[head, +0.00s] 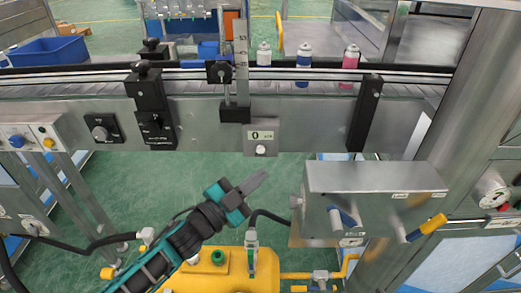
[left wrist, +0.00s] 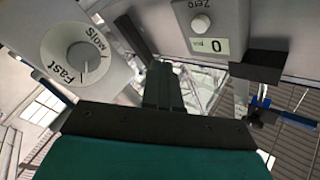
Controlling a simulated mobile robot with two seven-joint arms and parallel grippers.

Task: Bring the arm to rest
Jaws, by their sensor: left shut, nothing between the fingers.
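My left gripper (head: 256,181) is in the lower middle of the head view, its teal and black arm coming up from the bottom left. Its grey fingers are together with nothing between them, pointing up and to the right. It is in free space in front of the conveyor (head: 290,120), below the gauge box (head: 262,137) that reads 0. In the left wrist view the closed fingers (left wrist: 162,85) show at the middle, with a Fast/Slow dial (left wrist: 78,55) to the left and the 0 gauge (left wrist: 203,25) above right. My right gripper is not in view.
Several aerosol cans, among them a white one (head: 264,54), a blue one (head: 304,60) and a pink one (head: 350,62), stand on the conveyor. A grey box with levers (head: 375,180) stands right of my gripper. A yellow unit (head: 225,270) lies below. Blue bins (head: 50,52) are at back left.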

